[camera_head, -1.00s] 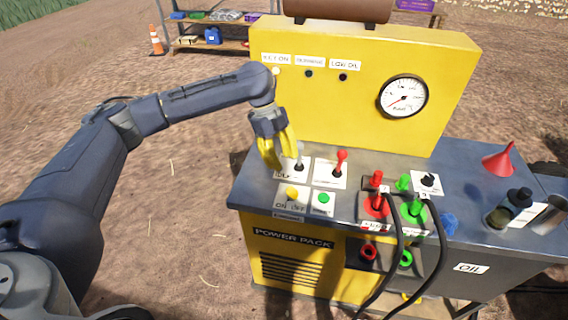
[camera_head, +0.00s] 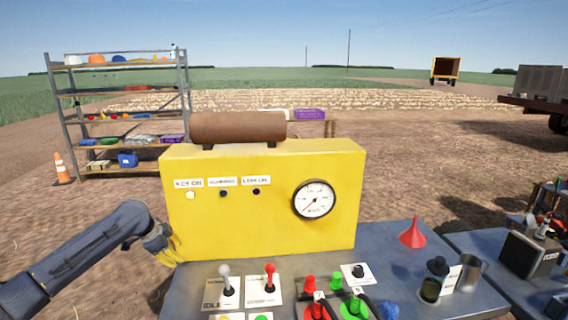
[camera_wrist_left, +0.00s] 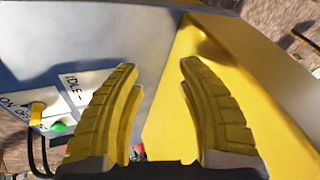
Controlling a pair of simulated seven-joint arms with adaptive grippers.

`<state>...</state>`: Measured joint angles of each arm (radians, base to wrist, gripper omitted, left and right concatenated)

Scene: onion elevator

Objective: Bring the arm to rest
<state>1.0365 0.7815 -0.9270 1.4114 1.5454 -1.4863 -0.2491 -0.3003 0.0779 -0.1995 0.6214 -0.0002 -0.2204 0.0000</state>
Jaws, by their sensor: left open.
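My left gripper (camera_head: 170,250) is at the left edge of the yellow power pack panel (camera_head: 240,225), near the back left corner of the grey bench top (camera_head: 400,265). In the left wrist view its two yellow fingers (camera_wrist_left: 163,110) are apart, with nothing between them. The bench top and the yellow panel show behind the fingers there. On the bench top stand a grey-knobbed lever (camera_head: 225,280) and a red-knobbed lever (camera_head: 269,278), right of the gripper and apart from it. My right gripper is not in view.
A round gauge (camera_head: 314,200) is on the panel. A red funnel (camera_head: 412,235), a dark-capped bottle (camera_head: 433,280) and a metal cup (camera_head: 470,272) stand at the right of the bench. A shelf rack (camera_head: 120,115) and a traffic cone (camera_head: 61,168) stand behind on open soil.

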